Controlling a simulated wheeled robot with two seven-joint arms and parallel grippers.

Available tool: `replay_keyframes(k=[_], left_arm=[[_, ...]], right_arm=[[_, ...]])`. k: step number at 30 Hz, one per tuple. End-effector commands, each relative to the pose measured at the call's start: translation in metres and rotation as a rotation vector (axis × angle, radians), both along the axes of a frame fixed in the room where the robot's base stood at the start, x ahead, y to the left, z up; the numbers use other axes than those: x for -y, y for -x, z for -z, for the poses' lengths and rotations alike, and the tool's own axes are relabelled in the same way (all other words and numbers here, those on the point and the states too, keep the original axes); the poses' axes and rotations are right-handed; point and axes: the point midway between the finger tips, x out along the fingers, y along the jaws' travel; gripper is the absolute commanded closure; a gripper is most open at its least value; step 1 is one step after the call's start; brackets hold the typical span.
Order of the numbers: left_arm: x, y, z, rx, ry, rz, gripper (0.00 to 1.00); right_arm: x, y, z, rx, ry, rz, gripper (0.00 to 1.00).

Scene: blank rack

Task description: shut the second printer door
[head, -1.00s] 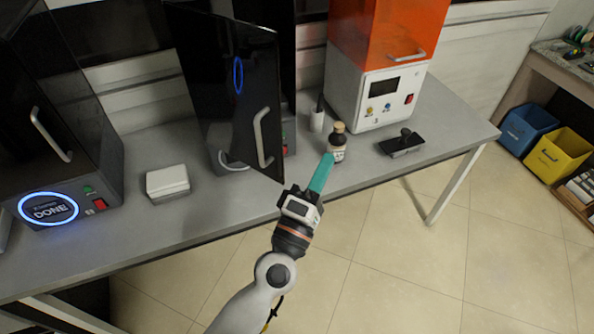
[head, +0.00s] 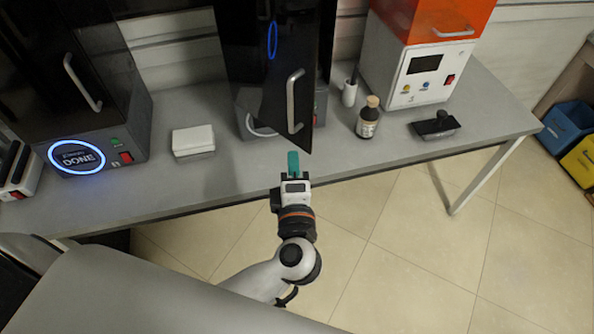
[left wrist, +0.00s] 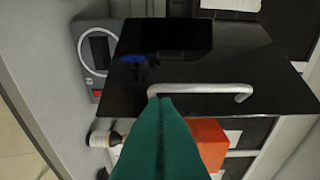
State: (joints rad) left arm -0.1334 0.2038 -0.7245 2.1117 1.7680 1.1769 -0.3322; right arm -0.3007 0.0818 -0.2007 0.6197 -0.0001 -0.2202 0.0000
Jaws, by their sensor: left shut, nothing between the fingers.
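The second printer, in the middle of the bench, has its black door (head: 293,85) swung open toward me, with a grey bar handle (head: 293,101) on it. The door and its handle (left wrist: 205,89) also show in the left wrist view. My left gripper (head: 293,162) has teal fingers that are shut and empty, below the door's lower corner in the head view. In the left wrist view its fingertips (left wrist: 162,99) overlap the left end of the handle; I cannot tell whether they touch. My right gripper is not in view.
A black printer (head: 85,85) with a lit DONE ring stands at left beside a white box (head: 193,141). A brown bottle (head: 368,120), a black stamp-like tool (head: 435,126) and an orange-topped printer (head: 415,65) stand at right. The bench front is clear.

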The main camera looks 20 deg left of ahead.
Motion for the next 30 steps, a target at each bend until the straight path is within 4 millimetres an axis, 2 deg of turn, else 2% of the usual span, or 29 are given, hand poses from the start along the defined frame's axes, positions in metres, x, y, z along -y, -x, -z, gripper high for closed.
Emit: replay_keyframes(k=[1, 6, 12, 18, 30], left_arm=[[-0.005, -0.012, -0.005, 0.003, -0.005, 0.0, 1.0], [-0.018, -0.044, -0.004, 0.003, -0.004, -0.001, 1.0], [-0.004, -0.069, -0.002, 0.001, -0.001, 0.002, 1.0], [-0.001, -0.077, 0.0, 0.0, 0.0, 0.001, 1.0], [-0.001, -0.078, 0.0, 0.0, 0.001, -0.003, 1.0]], right_arm=[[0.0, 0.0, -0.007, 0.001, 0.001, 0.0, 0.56], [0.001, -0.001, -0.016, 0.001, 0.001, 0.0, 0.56], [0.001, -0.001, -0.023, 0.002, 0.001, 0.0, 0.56], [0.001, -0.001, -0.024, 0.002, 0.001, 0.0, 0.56], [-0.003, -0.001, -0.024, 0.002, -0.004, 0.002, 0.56]])
